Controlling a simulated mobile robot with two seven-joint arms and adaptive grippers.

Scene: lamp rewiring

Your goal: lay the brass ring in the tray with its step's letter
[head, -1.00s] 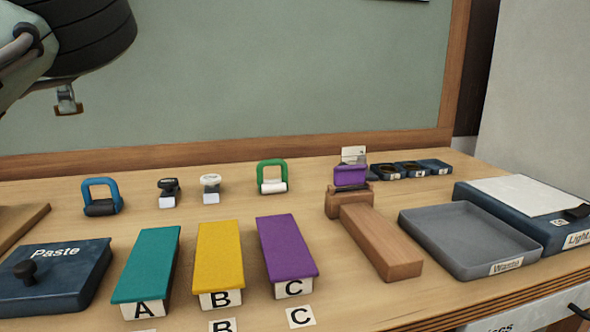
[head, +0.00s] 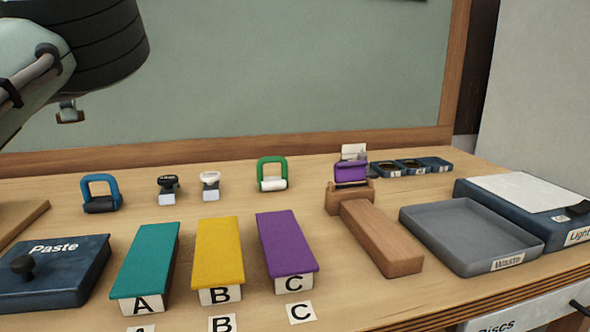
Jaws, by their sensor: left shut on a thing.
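My left gripper (head: 69,111) hangs at the upper left, high above the table, in front of the green board. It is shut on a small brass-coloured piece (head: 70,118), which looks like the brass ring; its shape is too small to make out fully. Three boxes with coloured tops stand at the front: teal marked A (head: 146,262), yellow marked B (head: 219,255) and purple marked C (head: 286,244). My right gripper is not in view.
A blue Paste box (head: 60,280) stands at left. Behind the boxes are a blue-handled roller (head: 101,192), two stamps (head: 168,188) and a green-handled roller (head: 272,174). At right are a wooden block (head: 382,240), the grey Waste tray (head: 470,235) and a light box (head: 530,195).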

